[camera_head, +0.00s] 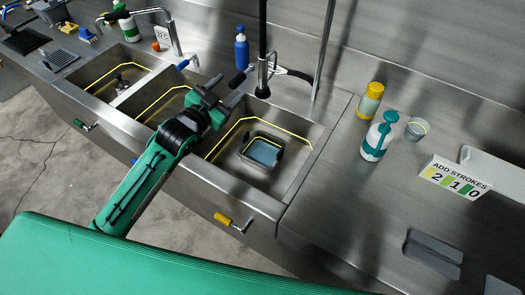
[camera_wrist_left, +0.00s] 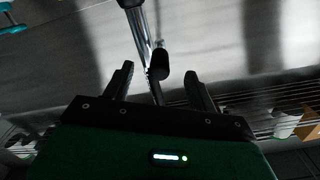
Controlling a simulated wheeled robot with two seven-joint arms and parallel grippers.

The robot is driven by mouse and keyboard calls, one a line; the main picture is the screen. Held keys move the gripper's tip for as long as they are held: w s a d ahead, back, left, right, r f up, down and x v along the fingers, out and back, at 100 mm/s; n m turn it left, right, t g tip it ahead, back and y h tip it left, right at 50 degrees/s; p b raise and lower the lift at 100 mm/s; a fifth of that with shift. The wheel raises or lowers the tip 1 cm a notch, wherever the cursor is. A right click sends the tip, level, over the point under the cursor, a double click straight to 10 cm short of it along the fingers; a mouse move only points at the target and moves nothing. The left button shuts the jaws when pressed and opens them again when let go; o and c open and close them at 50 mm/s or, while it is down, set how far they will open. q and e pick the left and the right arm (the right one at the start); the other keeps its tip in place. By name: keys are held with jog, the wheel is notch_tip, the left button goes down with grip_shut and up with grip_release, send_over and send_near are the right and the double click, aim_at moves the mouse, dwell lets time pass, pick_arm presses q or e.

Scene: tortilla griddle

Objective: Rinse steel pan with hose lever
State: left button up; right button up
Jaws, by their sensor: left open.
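The steel pan (camera_head: 263,152) lies in the right-hand sink basin (camera_head: 296,165); its inside looks bluish and its rim has dark parts. The hose lever (camera_head: 239,78) is a dark grip beside the tap at the back of that basin. My left gripper (camera_head: 226,91) is above the divider between the middle and right basins, close to the lever. In the left wrist view, my gripper (camera_wrist_left: 156,82) is open, with a black cylindrical grip on a chrome rod (camera_wrist_left: 162,62) just ahead of and between its fingertips. I cannot tell whether they touch. My right gripper is out of view.
A blue bottle (camera_head: 241,50) stands behind the sinks. A black hose (camera_head: 263,28) hangs above the tap. A yellow-capped bottle (camera_head: 369,101), a pump bottle (camera_head: 376,141), a cup (camera_head: 415,129) and a sign (camera_head: 456,180) stand on the right counter. A yellow-handled valve (camera_head: 222,218) sticks out in front.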

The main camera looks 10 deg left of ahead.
pick_arm(q)
jog(key=shift+s+a, duration=0.2)
jog(key=shift+s, duration=0.3)
jog(key=p+v, duration=0.1)
jog(key=v, duration=0.4)
dwell(0.6)
